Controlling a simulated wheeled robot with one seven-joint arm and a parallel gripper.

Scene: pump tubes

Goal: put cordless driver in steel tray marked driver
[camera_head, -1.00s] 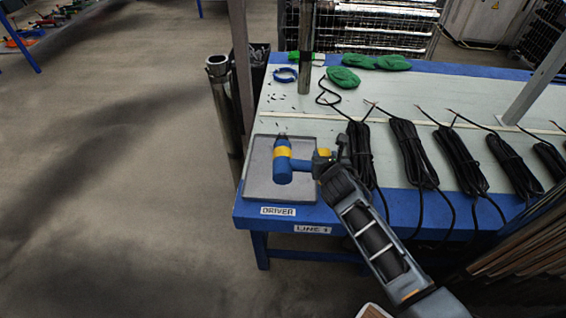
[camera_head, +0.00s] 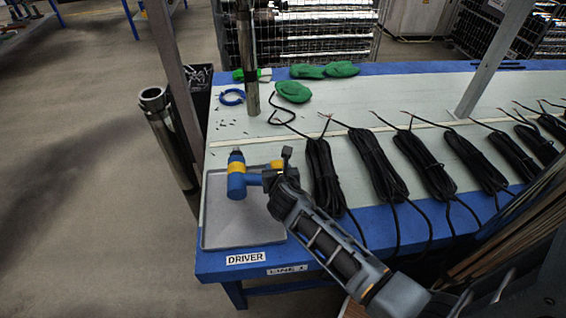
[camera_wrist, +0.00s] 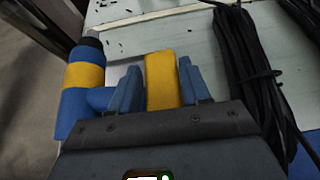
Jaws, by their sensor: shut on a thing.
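The cordless driver (camera_head: 236,180) is blue with a yellow band and a dark tip. My gripper (camera_head: 268,178) is shut on it from the right, and the driver is over the steel tray. In the wrist view the driver (camera_wrist: 84,85) lies to the left, and a yellow part sits between the blue fingers of my gripper (camera_wrist: 161,82). The steel tray (camera_head: 232,232) is a shallow grey tray at the table's near left corner, above the label DRIVER (camera_head: 246,258). I cannot tell whether the driver touches the tray.
Several black cable bundles (camera_head: 372,170) lie to the right of the tray. Green cloth-like items (camera_head: 293,91) and a blue ring (camera_head: 231,97) lie further back. A metal post (camera_head: 249,60) stands at the back left. The tray's front half is bare.

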